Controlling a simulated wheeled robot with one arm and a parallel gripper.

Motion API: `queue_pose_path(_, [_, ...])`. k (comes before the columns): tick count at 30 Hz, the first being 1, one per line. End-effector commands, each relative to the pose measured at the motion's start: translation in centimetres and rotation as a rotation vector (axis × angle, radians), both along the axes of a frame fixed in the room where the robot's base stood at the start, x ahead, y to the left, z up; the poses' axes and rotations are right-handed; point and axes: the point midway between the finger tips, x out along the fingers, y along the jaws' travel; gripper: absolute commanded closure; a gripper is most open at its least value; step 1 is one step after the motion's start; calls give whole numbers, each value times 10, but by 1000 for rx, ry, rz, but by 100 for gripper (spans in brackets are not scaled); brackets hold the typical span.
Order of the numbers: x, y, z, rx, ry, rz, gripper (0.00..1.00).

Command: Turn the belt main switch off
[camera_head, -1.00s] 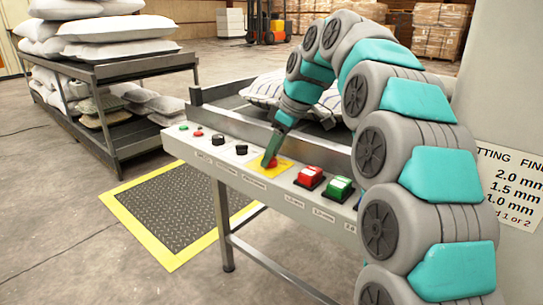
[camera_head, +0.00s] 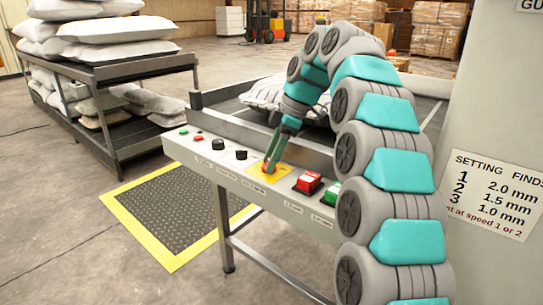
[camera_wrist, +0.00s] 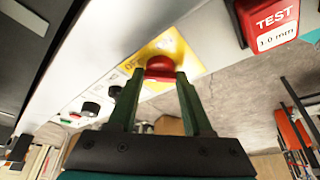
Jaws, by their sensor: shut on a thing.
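The belt main switch looks to be the red knob (camera_wrist: 160,67) on a yellow plate (camera_wrist: 186,48) in the wrist view. The yellow plate also shows on the front panel (camera_head: 270,174) in the head view, where the knob is mostly hidden by my fingers. My gripper (camera_head: 269,163) reaches down to the plate from above. In the wrist view my gripper (camera_wrist: 158,76) is shut on the red knob, one dark green finger on each side.
A red button (camera_head: 307,182) and a green button (camera_head: 331,192) sit right of the plate. Black knobs (camera_head: 241,154) and small buttons sit left. A striped pillow (camera_head: 270,92) lies on the belt behind. A shelf rack (camera_head: 130,70) of pillows stands left.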

Motion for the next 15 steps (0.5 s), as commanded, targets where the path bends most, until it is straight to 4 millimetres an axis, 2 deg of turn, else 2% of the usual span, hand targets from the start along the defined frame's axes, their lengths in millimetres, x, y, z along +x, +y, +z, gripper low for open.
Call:
queue_pose_path(9, [1,0,0,0,-4,1,100])
queue_pose_path(10, [1,0,0,0,-3,0,48])
queue_pose_path(15, [0,0,0,0,-2,0,29])
